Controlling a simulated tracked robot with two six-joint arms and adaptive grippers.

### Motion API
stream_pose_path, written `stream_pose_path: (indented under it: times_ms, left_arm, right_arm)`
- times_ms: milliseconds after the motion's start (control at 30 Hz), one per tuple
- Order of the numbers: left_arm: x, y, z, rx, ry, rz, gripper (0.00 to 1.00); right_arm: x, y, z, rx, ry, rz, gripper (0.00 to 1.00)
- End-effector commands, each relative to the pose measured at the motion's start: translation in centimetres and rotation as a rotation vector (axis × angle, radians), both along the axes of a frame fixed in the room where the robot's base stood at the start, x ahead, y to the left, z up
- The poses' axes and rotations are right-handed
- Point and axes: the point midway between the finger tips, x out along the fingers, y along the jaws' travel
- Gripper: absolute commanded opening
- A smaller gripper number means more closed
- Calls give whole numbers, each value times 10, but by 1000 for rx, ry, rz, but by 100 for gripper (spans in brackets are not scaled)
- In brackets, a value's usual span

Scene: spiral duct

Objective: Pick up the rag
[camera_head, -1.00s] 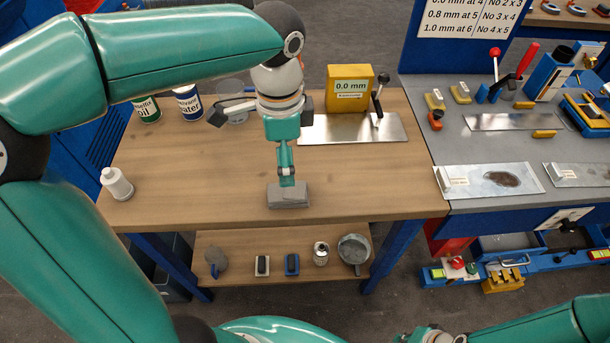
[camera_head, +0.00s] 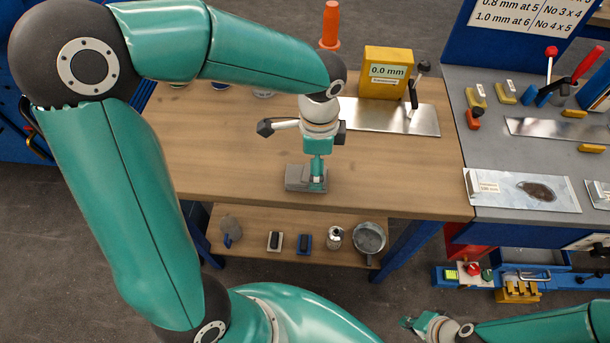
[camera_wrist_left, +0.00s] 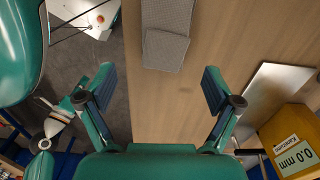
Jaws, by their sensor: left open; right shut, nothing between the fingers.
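The rag is a grey folded cloth (camera_head: 297,178) near the front edge of the wooden workbench. In the left wrist view, the rag (camera_wrist_left: 166,38) lies flat at the top middle, ahead of the fingers. My left gripper (camera_head: 318,182) points down at the rag and hides part of its right side. In the left wrist view, the left gripper (camera_wrist_left: 160,82) is open and empty, its fingers spread wider than the rag. I cannot tell whether it touches the rag. My right gripper (camera_head: 409,323) is shut and empty at the lower right, away from the bench.
A yellow gauge box (camera_head: 386,73) and a metal sheet (camera_head: 362,118) stand at the back of the workbench (camera_head: 400,180). Brushes, a can and a pan (camera_head: 369,238) sit on the lower shelf. A grey bench (camera_head: 490,150) adjoins at right. The wood around the rag is clear.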

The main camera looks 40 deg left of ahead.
Motion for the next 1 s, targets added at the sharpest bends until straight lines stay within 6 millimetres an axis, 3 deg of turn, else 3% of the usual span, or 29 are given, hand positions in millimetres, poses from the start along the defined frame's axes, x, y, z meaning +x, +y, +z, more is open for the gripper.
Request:
stream_pose_path:
  times_ms: [400, 700, 1000]
  left_arm:
    - [0, 6, -47, -1, 4, -1, 91]
    - [1, 6, -52, -1, 0, -1, 91]
    - [1, 5, -52, -1, 1, -1, 41]
  right_arm:
    - [0, 0, 5, 0, 0, 0, 0]
    - [0, 0, 4, 0, 0, 0, 0]
    - [0, 0, 4, 0, 0, 0, 0]
